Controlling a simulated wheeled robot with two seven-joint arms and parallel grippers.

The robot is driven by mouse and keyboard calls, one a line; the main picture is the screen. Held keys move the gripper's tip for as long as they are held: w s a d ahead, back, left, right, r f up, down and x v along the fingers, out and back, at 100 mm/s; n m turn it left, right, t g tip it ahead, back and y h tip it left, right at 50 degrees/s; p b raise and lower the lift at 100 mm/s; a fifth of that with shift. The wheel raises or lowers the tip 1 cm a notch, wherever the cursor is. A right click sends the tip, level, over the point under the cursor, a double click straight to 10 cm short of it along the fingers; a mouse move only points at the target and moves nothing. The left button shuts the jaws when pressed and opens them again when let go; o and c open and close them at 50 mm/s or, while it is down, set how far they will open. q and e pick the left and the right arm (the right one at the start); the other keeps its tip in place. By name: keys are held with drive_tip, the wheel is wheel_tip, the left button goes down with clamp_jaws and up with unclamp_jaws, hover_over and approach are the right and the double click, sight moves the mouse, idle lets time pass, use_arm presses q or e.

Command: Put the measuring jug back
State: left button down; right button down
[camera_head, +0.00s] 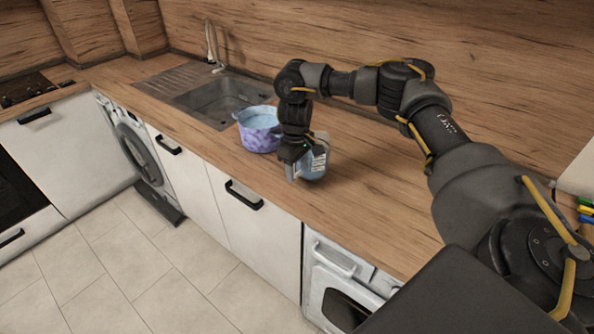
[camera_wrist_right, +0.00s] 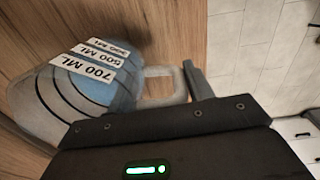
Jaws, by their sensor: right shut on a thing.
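The measuring jug (camera_head: 317,163) is clear with bluish contents or tint and dark bands. It is at the front part of the wooden worktop (camera_head: 365,205), in the middle of the head view. In the right wrist view the jug (camera_wrist_right: 98,92) shows white labels such as 700 ML and 500 ML, and its handle is by the fingers. My right gripper (camera_head: 291,163) points down and is shut on the jug at its handle side. I cannot tell whether the jug's base touches the worktop. My left gripper is not in view.
A purple patterned pot (camera_head: 262,139) with light blue inside stands just left of the jug. Behind it is a sink (camera_head: 195,101) with a tap (camera_head: 211,45). The worktop's front edge is close to the jug. Worktop to the jug's right is bare, partly under my arm.

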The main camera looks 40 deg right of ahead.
drive_tip(key=shift+w+d+f, duration=0.1)
drive_tip(key=shift+f, duration=0.65)
drive_tip(key=c, duration=0.6)
unclamp_jaws()
drive_tip(key=shift+f, duration=0.15)
drive_tip(key=r, duration=1.2)
drive_tip(key=shift+a+r, duration=0.2)
drive_tip(key=shift+a, duration=0.1)
